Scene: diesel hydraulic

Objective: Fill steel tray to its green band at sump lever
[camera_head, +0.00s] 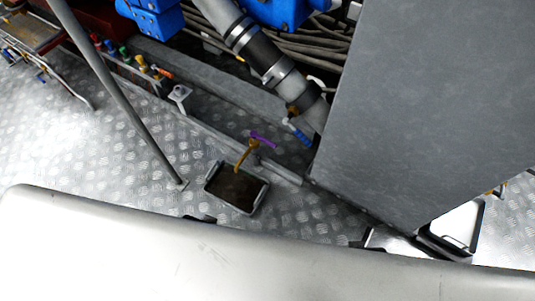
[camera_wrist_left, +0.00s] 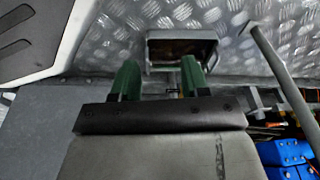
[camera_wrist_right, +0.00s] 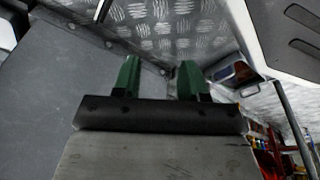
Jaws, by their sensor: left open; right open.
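A steel tray (camera_head: 229,206) with a dark brown inside stands on the patterned metal floor. A purple lever handle (camera_head: 263,140) sits above its far side, by a brass-coloured spout (camera_head: 246,154) that slants down over the tray. I cannot tell whether liquid is running, and no green band can be made out. In the left wrist view the tray (camera_wrist_left: 182,34) lies beyond the green fingers of my left gripper (camera_wrist_left: 159,74), which is open and empty. My right gripper (camera_wrist_right: 160,75) is open and empty, near a grey panel. Neither gripper can be made out in the head view.
A large grey box (camera_head: 430,100) blocks the right side. A slanting grey post (camera_head: 125,100) stands left of the tray. A blue-handled valve (camera_head: 298,132) and several coloured levers (camera_head: 125,56) line the machine. A white tray (camera_head: 460,224) lies at the right.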

